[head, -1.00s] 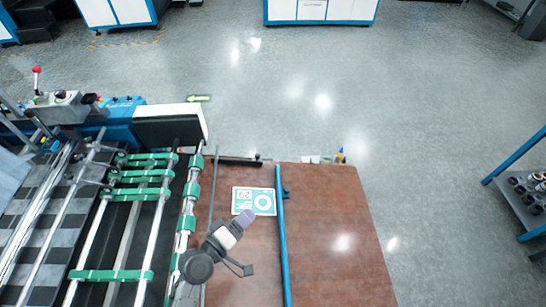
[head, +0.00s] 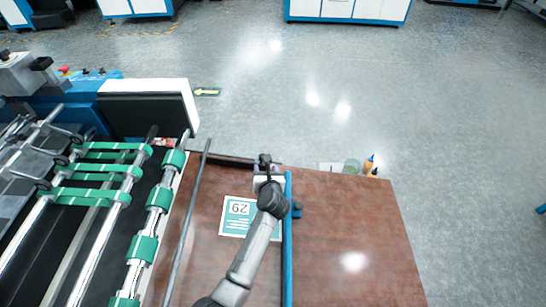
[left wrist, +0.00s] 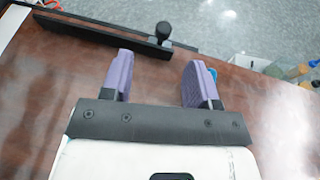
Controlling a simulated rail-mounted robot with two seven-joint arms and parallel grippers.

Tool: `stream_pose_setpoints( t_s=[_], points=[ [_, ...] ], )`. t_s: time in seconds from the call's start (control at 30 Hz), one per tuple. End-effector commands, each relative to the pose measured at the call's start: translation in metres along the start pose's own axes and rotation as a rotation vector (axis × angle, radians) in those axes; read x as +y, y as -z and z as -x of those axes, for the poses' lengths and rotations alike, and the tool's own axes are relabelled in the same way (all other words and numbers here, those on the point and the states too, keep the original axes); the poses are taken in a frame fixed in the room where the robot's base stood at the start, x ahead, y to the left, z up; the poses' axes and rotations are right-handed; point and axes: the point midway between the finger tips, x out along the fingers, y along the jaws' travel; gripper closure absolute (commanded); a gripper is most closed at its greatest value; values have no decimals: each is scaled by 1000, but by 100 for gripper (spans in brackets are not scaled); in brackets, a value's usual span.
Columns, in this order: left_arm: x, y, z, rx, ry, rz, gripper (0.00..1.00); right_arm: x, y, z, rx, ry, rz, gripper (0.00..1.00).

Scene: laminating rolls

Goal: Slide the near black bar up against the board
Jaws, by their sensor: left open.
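A black bar (head: 228,159) lies along the far edge of the brown table, with a black knob (head: 265,159) at its right end. The bar (left wrist: 100,33) and knob (left wrist: 164,31) also show in the left wrist view. My left gripper (head: 268,168) is open and empty, just short of the knob. In the left wrist view its purple fingers (left wrist: 161,62) point at the bar, with the knob beyond the gap between them. A printed board marked 29 (head: 236,214) lies on the table, partly hidden by my left arm. My right gripper is not in view.
A blue rail (head: 288,245) runs down the brown table (head: 350,230) beside my left arm. A thin grey rod (head: 187,215) lies left of the board. Rollers with green bands (head: 142,247) stand at the left. Small bottles (head: 369,164) stand at the far edge. The table's right side is clear.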

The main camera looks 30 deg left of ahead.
Motion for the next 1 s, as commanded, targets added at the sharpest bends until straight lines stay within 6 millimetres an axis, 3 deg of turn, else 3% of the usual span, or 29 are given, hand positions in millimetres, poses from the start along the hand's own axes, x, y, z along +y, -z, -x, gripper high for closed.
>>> stream_pose_setpoints(
  t_s=[0.1, 0.27, 0.7, 1.0],
  points=[
    [-5, 15, -6, 51, -4, 38, 45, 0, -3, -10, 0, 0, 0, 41],
    [-6, 19, -19, 69, -7, 52, 45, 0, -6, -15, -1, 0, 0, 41],
    [-6, 25, -98, 66, -7, 48, 45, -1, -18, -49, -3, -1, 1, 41],
    [-6, 26, -134, 66, -6, 48, 45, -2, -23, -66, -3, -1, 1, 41]
  ],
)
